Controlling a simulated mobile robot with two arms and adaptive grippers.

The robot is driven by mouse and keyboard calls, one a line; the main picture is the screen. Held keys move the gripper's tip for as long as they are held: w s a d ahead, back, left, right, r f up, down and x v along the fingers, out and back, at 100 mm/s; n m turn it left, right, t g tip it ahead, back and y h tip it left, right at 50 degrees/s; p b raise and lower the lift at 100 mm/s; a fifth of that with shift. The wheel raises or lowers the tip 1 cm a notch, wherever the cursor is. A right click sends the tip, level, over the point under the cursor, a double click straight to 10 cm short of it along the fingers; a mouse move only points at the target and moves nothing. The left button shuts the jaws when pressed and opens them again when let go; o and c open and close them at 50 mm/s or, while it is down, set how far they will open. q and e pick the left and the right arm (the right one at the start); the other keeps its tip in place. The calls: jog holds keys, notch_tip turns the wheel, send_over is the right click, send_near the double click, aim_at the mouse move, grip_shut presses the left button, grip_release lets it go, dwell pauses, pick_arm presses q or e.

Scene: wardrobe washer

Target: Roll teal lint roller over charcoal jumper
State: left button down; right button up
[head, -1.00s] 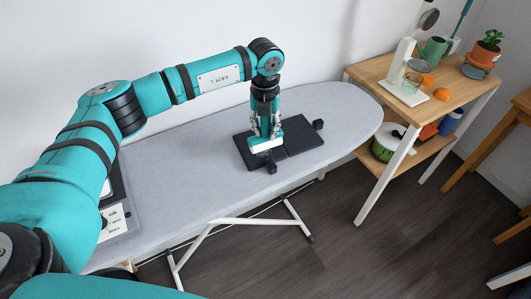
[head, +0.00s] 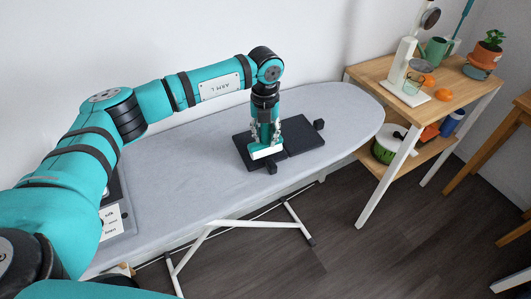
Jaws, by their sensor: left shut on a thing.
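The charcoal jumper (head: 302,136) lies flat and folded on the grey ironing board (head: 190,180). Small dark blocks, perhaps its cuffs, stick out at its right end and near edge. My left gripper (head: 266,138) points down over the jumper's left half and is shut on the teal lint roller. The roller's white roll (head: 265,152) is low over the jumper near its front edge and seems to rest on it. The gripper hides most of the teal handle. My right gripper is out of view.
A labelled flat item (head: 113,222) lies at the board's left end, partly behind my left arm. A wooden shelf unit (head: 450,85) at right holds a white stand, orange items, a green can and a potted plant. The board's right end is bare.

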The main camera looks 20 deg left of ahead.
pick_arm(q)
jog(key=shift+f+b, duration=0.45)
jog(key=shift+f, duration=0.15)
dwell(0.3)
jog(key=shift+w+a+b, duration=0.65)
jog(key=shift+w+a, duration=0.5)
jog(key=shift+s+d+r+p, duration=0.15)
jog(key=shift+s+d+p, duration=0.4)
jog(key=shift+s+d, duration=0.6)
jog(key=shift+s, duration=0.05)
jog(key=shift+f, duration=0.2)
